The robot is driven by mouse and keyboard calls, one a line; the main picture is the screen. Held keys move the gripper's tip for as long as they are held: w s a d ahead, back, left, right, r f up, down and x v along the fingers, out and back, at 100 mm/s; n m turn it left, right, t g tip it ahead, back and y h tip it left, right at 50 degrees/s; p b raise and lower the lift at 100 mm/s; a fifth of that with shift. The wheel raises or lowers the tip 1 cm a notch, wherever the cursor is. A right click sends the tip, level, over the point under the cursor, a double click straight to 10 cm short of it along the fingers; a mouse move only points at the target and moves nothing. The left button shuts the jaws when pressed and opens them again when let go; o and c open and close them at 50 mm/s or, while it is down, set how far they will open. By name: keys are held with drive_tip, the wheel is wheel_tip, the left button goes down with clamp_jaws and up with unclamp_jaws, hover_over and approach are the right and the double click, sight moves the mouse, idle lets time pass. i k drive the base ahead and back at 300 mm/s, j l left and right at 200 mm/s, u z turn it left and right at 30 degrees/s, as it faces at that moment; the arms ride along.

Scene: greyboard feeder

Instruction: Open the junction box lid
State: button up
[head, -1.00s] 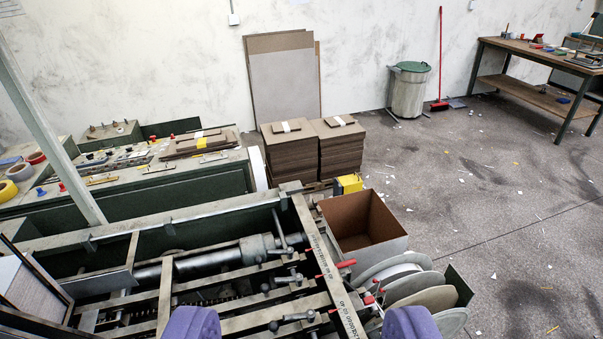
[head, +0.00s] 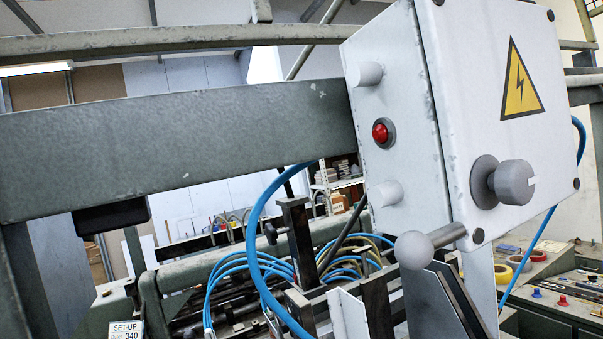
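The junction box (head: 385,95) is a white metal box at the upper right of the head view, fixed by the end of a thick grey-green beam. Its lid (head: 480,90) faces right and bears a yellow warning triangle with a lightning bolt. A dark seam runs between lid and box side, and the lid looks shut. A grey round knob (head: 512,182) sits low on the lid. A grey ball-ended handle (head: 417,249) sticks out to the left from the lid's lower corner. My gripper is not in view.
A red button (head: 382,132) sits on the box's side between two pale round fittings. The thick beam (head: 180,145) crosses the left half. Blue cables (head: 262,235) loop below the box over machine parts. A set-up sign (head: 126,330) stands at lower left.

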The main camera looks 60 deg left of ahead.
sight(496, 68)
drive_tip(key=u, duration=0.55)
drive_tip(key=k+j+u, duration=0.1)
drive_tip(key=k+j, duration=0.15)
drive_tip(key=k+j+u, duration=0.15)
drive_tip(key=j, duration=0.35)
drive_tip(key=k, duration=0.05)
